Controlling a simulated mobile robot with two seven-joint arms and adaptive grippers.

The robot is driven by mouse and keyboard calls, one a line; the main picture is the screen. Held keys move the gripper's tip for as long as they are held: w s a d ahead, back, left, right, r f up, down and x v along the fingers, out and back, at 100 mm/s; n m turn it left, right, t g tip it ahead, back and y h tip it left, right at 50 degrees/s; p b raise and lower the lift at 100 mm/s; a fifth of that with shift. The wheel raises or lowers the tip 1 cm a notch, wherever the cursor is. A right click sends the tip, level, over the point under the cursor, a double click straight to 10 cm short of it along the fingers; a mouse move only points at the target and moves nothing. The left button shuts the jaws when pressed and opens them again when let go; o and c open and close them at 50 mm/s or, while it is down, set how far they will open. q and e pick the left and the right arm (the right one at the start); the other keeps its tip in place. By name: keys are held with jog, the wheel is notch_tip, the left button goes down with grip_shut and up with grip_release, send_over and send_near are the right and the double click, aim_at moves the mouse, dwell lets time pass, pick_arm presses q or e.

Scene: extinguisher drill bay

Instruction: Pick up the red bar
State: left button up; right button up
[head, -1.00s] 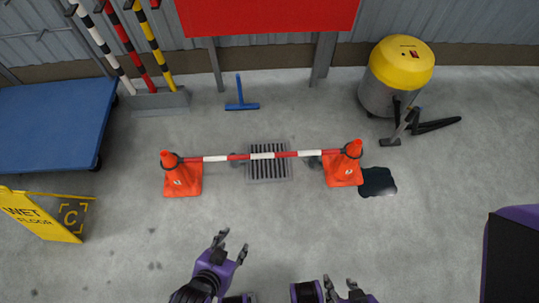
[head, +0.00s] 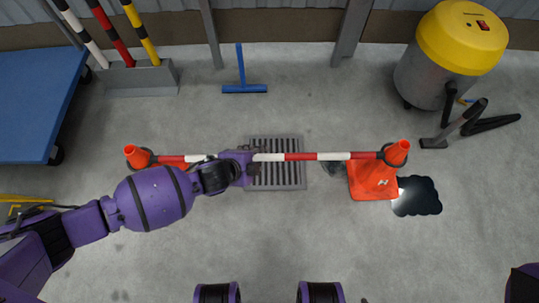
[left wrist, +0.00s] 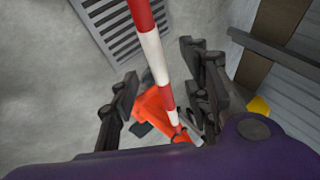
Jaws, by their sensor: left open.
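The red bar (head: 299,157), banded red and white, spans between an orange cone (head: 137,157) on the left and another orange cone (head: 374,180) on the right, with a dark ring at each end. My left gripper (head: 254,161) is at the bar's middle and hides part of it. In the left wrist view the bar (left wrist: 153,52) runs between the two open, dark fingers of the gripper (left wrist: 162,90), apart from both. My left arm covers part of the left cone. My right gripper is not in view.
A floor drain (head: 276,184) lies beneath the bar. A dark puddle (head: 416,196) is beside the right cone. A blue squeegee (head: 243,88), a pole rack (head: 142,80), a blue cart (head: 38,100) and a yellow-topped vacuum (head: 461,40) stand farther back.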

aim_at(266, 158)
pick_arm(q)
jog(key=shift+b+x, duration=0.35)
jog(key=shift+x, duration=0.6)
jog(key=shift+d+f, duration=0.2)
jog(key=shift+f, duration=0.2)
jog(key=b+x, duration=0.1)
jog(key=x, duration=0.1)
jog(key=b+x, duration=0.1)
jog(key=b, duration=0.1)
jog(key=shift+d+f, duration=0.15)
jog(key=shift+f, duration=0.25)
jog(key=shift+w+d+f, duration=0.1)
jog(key=shift+f, duration=0.05)
jog(key=c, duration=1)
grip_shut()
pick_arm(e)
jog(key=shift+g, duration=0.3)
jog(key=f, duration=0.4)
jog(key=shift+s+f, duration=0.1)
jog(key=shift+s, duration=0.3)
